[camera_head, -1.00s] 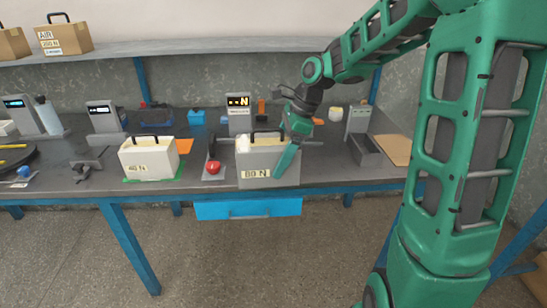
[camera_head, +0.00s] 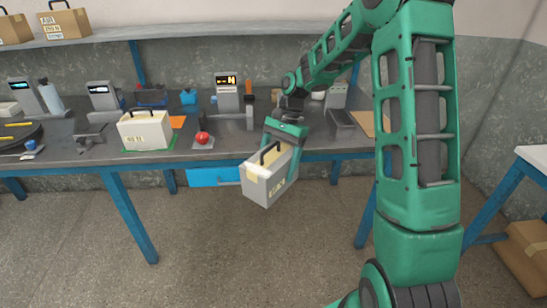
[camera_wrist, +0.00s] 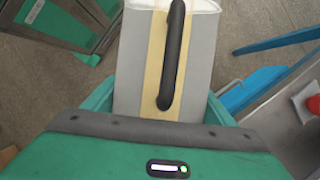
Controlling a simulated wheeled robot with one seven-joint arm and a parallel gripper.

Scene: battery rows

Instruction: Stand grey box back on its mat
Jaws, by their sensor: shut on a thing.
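The grey box (camera_head: 268,184), with a black handle and a pale label, hangs in the air in front of the bench's front edge. It is turned and tilted in the head view. My gripper (camera_head: 281,150) is shut on it from above, with a green finger along its right side. In the wrist view the grey box (camera_wrist: 200,65) shows its tan strip and black handle, between my green fingers. A tan mat (camera_head: 368,122) lies bare at the right end of the bench. I cannot tell whether it is the grey box's mat.
A white box (camera_head: 144,133) stands on a green mat (camera_head: 127,150) to the left. A red ball-like thing (camera_head: 201,138) is near the bench's front edge. A blue drawer (camera_head: 212,177) hangs below. A cardboard box (camera_head: 526,250) is on the floor at right. Open floor lies in front.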

